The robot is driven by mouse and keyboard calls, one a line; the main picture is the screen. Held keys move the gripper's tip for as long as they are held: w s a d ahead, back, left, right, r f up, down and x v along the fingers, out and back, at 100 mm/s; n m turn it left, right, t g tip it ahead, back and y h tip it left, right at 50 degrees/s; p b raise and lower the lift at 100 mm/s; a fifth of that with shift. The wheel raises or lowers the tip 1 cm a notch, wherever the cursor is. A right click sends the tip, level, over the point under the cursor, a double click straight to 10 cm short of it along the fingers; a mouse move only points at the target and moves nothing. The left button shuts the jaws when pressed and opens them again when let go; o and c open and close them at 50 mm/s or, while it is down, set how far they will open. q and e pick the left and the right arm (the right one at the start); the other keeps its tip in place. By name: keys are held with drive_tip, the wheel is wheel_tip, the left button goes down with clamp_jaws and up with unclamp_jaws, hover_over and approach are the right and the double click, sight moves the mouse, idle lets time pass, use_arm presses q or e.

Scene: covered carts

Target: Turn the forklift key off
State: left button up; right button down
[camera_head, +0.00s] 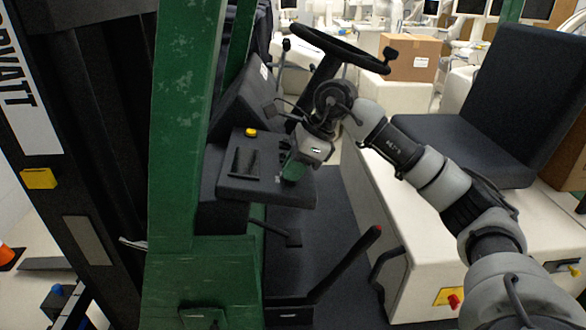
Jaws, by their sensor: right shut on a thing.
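The forklift's dark control console (237,185) stands behind the green mast post, with a yellow button on its top. My right gripper (293,170) reaches down from above to the right end of this console, just below the steering wheel. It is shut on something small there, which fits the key. The key itself is hidden by the gripper, so its turn angle cannot be told. My left gripper is not in view.
The steering wheel (338,48) is just above my right wrist. The green post (185,130) stands left of the console. A lever with a red tip (345,265) rises below, and the dark seat (500,100) is at the right.

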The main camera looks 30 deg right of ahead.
drive_tip(key=c, duration=1.2)
unclamp_jaws()
drive_tip(key=shift+c, duration=0.2)
drive_tip(key=b+v, duration=0.1)
drive_tip(key=v, duration=1)
drive_tip(key=shift+f, duration=0.15)
